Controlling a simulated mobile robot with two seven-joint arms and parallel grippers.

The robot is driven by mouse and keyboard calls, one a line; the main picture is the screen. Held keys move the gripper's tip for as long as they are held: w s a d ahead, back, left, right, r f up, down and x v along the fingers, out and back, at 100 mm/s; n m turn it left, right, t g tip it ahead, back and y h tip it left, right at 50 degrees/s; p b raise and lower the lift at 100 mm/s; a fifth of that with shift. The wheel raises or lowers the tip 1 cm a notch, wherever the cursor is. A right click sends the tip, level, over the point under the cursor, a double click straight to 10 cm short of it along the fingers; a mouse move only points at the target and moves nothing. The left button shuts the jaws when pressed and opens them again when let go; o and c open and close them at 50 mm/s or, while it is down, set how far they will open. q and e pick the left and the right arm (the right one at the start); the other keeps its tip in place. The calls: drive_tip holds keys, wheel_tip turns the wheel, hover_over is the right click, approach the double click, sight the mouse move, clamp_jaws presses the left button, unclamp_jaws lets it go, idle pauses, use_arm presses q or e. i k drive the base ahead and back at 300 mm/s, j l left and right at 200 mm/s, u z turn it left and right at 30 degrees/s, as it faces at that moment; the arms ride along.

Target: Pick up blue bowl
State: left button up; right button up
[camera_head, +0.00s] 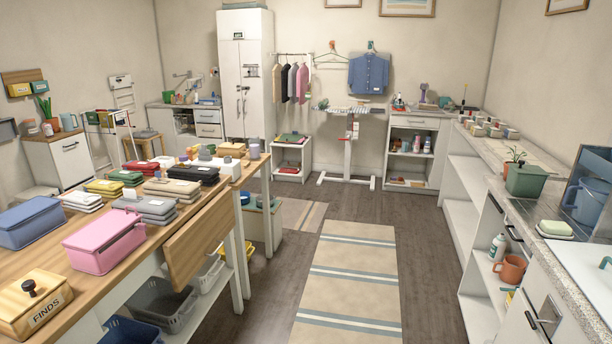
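I cannot make out a clear blue bowl in the head view. A small blue round item (245,198) sits on a low green-sided stand (262,223) beyond the far end of the long wooden table. It is partly hidden by the table leg and too small to identify surely. Neither of my grippers shows in this view.
The long wooden table (164,232) at left holds boxes and folded cloths. Beneath it are a grey basket (160,303) and a dark blue bin (130,331). A counter (560,248) runs along the right, with a blue bucket (588,203). The striped rug (350,282) between is clear.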

sight(245, 196)
drive_tip(key=i+z, duration=0.3)
drive_tip(key=i, duration=1.05)
drive_tip(key=i+u, duration=0.2)
drive_tip(key=i, duration=0.2)
drive_tip(key=i+l+u, duration=0.15)
drive_tip(key=i, duration=0.25)
drive_tip(key=i+l+u, duration=0.2)
drive_tip(key=i, duration=0.2)
drive_tip(key=i+l+u, duration=0.85)
drive_tip(key=i+z, duration=0.1)
drive_tip(key=z, duration=5.5)
drive_tip(key=k+l, duration=0.05)
